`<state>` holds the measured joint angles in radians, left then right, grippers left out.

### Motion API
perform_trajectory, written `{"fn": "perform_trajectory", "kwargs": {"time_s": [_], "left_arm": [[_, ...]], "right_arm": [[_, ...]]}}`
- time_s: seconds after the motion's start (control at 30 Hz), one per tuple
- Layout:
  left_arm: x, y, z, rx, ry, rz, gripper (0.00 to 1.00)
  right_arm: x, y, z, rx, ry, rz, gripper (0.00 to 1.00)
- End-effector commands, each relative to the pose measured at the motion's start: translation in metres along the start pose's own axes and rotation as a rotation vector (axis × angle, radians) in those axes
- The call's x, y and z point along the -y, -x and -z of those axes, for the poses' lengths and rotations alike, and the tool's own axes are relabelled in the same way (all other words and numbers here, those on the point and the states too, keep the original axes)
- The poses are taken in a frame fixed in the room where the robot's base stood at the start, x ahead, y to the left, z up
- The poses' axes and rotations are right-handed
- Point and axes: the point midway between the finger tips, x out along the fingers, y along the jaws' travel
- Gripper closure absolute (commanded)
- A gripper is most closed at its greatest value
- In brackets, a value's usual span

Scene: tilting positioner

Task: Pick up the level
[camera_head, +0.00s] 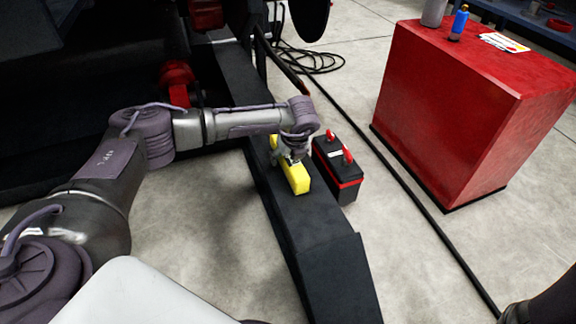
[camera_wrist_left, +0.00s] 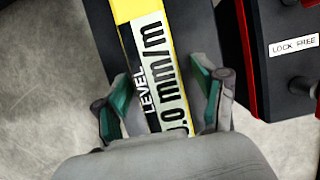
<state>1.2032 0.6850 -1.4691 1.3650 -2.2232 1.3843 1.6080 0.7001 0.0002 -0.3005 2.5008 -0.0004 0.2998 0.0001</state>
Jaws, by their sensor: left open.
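The level is a yellow bar (camera_head: 295,180) lying on a long dark beam (camera_head: 322,222) in the head view. In the left wrist view the level (camera_wrist_left: 146,45) shows a pale label reading "LEVEL" and "0.0 mm/m" in part. My left gripper (camera_head: 291,158) is over the level. In the left wrist view its open fingers (camera_wrist_left: 164,95) stand on either side of the level, with gaps between the pads and its sides. The lower end of the label is hidden behind the gripper body. My right gripper does not show.
A red cabinet (camera_head: 455,120) stands at the right. A black cable (camera_head: 400,185) runs across the floor. Dark machinery fills the back left.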

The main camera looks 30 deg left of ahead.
Motion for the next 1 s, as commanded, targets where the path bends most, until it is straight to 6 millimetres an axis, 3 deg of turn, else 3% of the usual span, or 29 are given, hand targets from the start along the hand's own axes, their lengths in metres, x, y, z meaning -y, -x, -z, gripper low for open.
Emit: {"fn": "perform_trajectory", "kwargs": {"time_s": [0.2, 0.63, 1.0], "left_arm": [[0.0004, 0.0004, -0.0007, 0.0, 0.0, 0.001, 0.29], [0.0003, 0.0003, -0.0003, 0.0, -0.001, 0.001, 1.0], [0.0009, 0.0022, -0.0015, 0.001, 0.0, 0.002, 1.0]], "right_arm": [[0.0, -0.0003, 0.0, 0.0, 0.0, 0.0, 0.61], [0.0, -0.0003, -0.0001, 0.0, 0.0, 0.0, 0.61], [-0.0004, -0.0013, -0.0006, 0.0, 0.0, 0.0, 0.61]]}}
